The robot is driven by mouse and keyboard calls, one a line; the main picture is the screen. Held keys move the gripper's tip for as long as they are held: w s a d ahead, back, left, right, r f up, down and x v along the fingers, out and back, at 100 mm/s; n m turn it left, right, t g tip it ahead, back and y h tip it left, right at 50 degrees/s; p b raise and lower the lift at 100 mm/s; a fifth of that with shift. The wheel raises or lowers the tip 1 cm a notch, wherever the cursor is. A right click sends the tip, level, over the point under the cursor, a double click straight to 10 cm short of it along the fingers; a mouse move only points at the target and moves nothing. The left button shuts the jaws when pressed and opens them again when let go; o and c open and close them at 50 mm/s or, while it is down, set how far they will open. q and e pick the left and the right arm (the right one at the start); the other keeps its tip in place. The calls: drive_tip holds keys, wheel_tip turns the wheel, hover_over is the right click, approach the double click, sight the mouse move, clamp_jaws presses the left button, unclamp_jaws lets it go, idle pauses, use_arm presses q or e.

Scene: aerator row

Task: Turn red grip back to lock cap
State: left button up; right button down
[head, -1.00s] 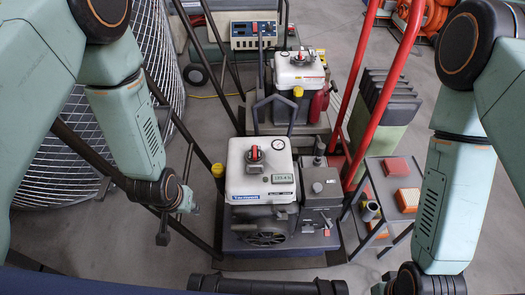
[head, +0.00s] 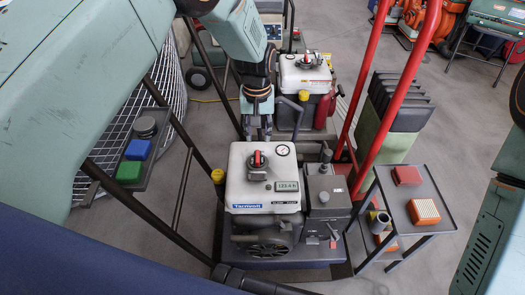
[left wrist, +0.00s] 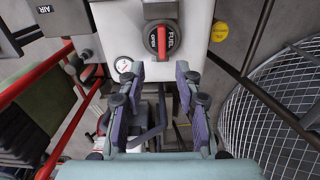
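The red grip (head: 257,158) sits on a dark round cap on the white tank (head: 236,190) of the near machine. In the left wrist view the red grip (left wrist: 161,42) is a bar across a dark cap lettered OPEN and FUEL. My left gripper (head: 258,128) hangs just behind the near tank's back edge, apart from the grip. In the left wrist view its two fingers (left wrist: 158,105) stand apart with nothing between them, below the cap in the picture. My right gripper is out of view; only part of my right arm shows at the right edge.
A second white-tanked machine (head: 303,72) with its own red-gripped cap stands behind. Red handle rails (head: 395,95) rise at right, beside a small side cart (head: 440,190). A pressure gauge (left wrist: 123,64) and yellow cap (left wrist: 220,32) lie near the fuel cap.

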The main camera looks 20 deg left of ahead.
sight(257, 156)
use_arm(q)
drive_tip(key=shift+s+f, duration=0.15)
drive_tip(key=shift+s, duration=0.15)
drive_tip(key=shift+f, duration=0.35)
wheel_tip(257, 156, down, 5)
drive_tip(key=shift+a+f+b, duration=0.15)
drive_tip(key=shift+f+b, duration=0.05)
drive_tip(key=shift+b, duration=0.9)
drive_tip(key=shift+f, duration=0.7)
clamp_jaws()
